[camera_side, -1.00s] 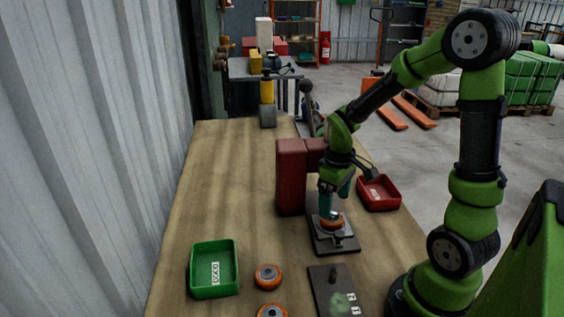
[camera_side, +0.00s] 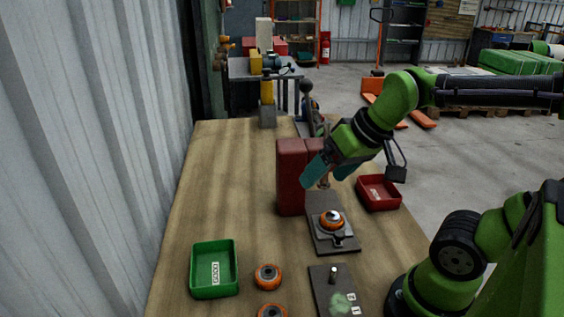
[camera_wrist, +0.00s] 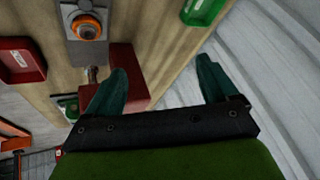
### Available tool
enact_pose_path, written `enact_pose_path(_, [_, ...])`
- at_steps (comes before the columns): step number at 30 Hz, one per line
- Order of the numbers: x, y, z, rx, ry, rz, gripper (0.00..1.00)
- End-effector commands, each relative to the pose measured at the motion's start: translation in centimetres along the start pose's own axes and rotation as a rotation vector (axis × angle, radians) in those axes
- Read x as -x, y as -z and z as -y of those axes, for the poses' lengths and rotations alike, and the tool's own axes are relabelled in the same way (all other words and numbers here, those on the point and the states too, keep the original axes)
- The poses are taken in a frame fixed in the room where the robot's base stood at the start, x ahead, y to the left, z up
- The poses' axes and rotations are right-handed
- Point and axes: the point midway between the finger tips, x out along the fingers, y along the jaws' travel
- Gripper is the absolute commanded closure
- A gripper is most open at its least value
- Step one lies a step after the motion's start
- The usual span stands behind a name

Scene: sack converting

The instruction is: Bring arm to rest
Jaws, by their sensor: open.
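My gripper (camera_side: 330,174) is open and empty, raised in front of the red press block (camera_side: 291,176) and tilted down to the left. Its two teal fingers stand wide apart in the wrist view (camera_wrist: 163,92), with nothing between them. An orange-rimmed wheel (camera_side: 332,219) sits on the grey fixture plate (camera_side: 322,245) below and apart from my gripper. The wheel also shows in the wrist view (camera_wrist: 88,27).
A green bin (camera_side: 214,270) stands at the front left and a red bin (camera_side: 378,193) at the right edge. Two more orange wheels (camera_side: 268,277) lie near a dark plate (camera_side: 335,292) with a peg. The wooden table (camera_side: 225,180) is clear at left.

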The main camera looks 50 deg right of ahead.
Motion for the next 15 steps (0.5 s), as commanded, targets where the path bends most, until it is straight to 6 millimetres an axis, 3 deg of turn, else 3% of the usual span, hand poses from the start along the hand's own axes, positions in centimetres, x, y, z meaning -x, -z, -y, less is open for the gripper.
enact_pose_path(4, [1.08,-0.97,1.37,-0.052,0.070,-0.059,0.13])
enact_pose_path(15, [1.21,-1.11,1.55,-0.066,0.082,-0.067,0.13])
